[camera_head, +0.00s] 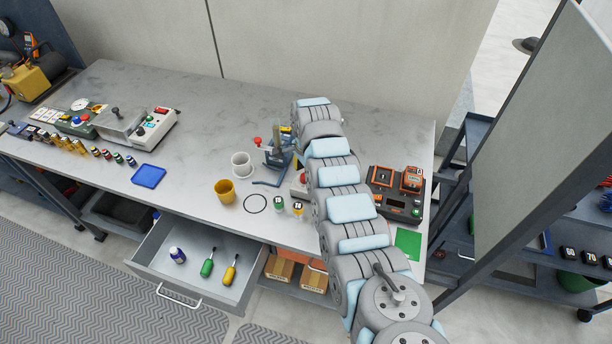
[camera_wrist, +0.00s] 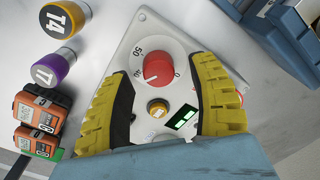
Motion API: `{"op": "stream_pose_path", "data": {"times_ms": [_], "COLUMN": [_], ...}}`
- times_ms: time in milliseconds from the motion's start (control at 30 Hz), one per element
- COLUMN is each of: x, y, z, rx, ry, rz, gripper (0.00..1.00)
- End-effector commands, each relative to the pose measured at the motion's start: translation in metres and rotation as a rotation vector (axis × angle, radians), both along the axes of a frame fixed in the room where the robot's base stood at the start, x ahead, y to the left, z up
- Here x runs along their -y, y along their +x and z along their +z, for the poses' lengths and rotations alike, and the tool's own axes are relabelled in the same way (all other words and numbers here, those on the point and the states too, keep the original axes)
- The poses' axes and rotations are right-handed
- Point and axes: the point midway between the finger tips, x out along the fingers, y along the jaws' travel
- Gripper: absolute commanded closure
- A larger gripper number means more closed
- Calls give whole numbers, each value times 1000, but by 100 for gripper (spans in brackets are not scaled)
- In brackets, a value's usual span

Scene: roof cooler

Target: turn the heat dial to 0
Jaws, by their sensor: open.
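The heat dial is a round red knob (camera_wrist: 158,68) on a pale panel (camera_wrist: 150,35) in the wrist view. The marks 40 and 50 show to its left and 0 to its right; I cannot tell which mark it points at. My gripper (camera_wrist: 162,75) has two yellow ridged fingers, spread open, one on each side of the knob. Gaps show between the fingers and the knob, and nothing is held. A yellow button (camera_wrist: 157,108) and a small lit green display (camera_wrist: 185,118) sit below the knob. In the head view my arm hides most of this area.
Cylinders marked T4 (camera_wrist: 60,18) and T7 (camera_wrist: 53,70) and orange batteries (camera_wrist: 45,108) stand left of the panel. An open drawer (camera_head: 155,258) juts out in front.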

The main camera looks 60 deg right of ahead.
Motion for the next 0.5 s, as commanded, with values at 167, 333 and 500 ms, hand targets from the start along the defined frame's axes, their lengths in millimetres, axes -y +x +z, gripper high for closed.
{"op": "stream_pose_path", "data": {"times_ms": [167,333,500], "x": [0,0,0], "y": [-1,-1,0], "z": [-9,-11,-11], "rx": [-2,-1,0], "ry": [1,1,0], "rz": [-1,-1,-1], "gripper": [40,40,40]}}
